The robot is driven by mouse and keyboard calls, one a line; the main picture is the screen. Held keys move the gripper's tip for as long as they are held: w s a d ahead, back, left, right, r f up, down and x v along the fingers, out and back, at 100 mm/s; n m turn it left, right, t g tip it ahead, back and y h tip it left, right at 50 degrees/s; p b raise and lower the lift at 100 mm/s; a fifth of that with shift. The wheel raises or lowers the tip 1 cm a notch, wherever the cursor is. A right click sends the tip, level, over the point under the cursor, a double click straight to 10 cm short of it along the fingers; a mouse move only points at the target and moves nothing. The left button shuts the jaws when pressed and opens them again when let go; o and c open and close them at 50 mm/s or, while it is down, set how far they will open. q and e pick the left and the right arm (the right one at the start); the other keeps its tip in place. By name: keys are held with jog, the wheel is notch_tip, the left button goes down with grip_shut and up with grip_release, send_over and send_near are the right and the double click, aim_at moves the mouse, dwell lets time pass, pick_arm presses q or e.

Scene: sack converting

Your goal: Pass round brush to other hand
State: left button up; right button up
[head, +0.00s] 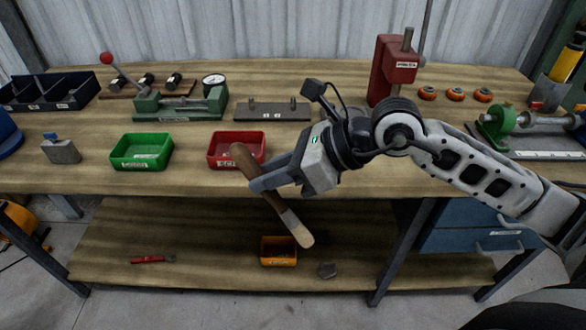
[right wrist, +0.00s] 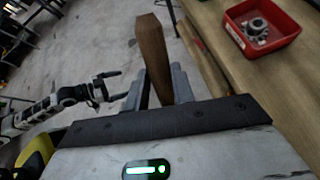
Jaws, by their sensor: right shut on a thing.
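The round brush (head: 243,160) has a brown wooden handle and a paler lower end. It hangs tilted in front of the bench edge, its brown end up and left and its pale end down and right. My right gripper (head: 258,184) is shut on its brown handle. In the right wrist view, the brown handle (right wrist: 152,58) stands up between the two fingers. My left gripper (right wrist: 112,86) shows only in the right wrist view, at the left of the handle and apart from it. Its two fingers are spread and nothing shows between them.
A red bin (head: 216,162) and a green bin (head: 118,164) stand near the bench's front edge. A yellow bin (head: 279,262) and a red-handled tool (head: 150,259) are on the lower shelf. A red press (head: 392,70) stands behind my right arm. Open floor lies before the bench.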

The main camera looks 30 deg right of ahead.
pick_arm(q)
jog(key=shift+w+r, duration=0.1)
jog(key=shift+r, duration=0.05)
pick_arm(e)
jog(key=w+a+r+n+g, duration=0.15)
jog(key=a+r, duration=0.25)
jog(key=a, duration=0.7)
pick_arm(q)
jog(key=shift+w, duration=0.1)
jog(key=shift+c, duration=0.9)
jog(key=c, duration=0.9)
jog(key=d+r+n+t+h, duration=0.2)
jog(key=d+r+t, duration=0.1)
jog(key=r, duration=0.9)
jog(key=d+r+n+t+h, duration=0.2)
jog(key=d+r+t+h, duration=0.1)
jog(key=r, duration=0.8)
jog(key=a+x, duration=0.1)
jog(key=x, duration=1.1)
jog(key=shift+w+d+r, duration=0.2)
jog(key=shift+w+r, duration=0.25)
pick_arm(e)
jog(key=a+f, duration=0.4)
jog(key=a, duration=0.3)
jog(key=shift+w+a+y, duration=0.2)
jog(key=shift+a+y, duration=0.2)
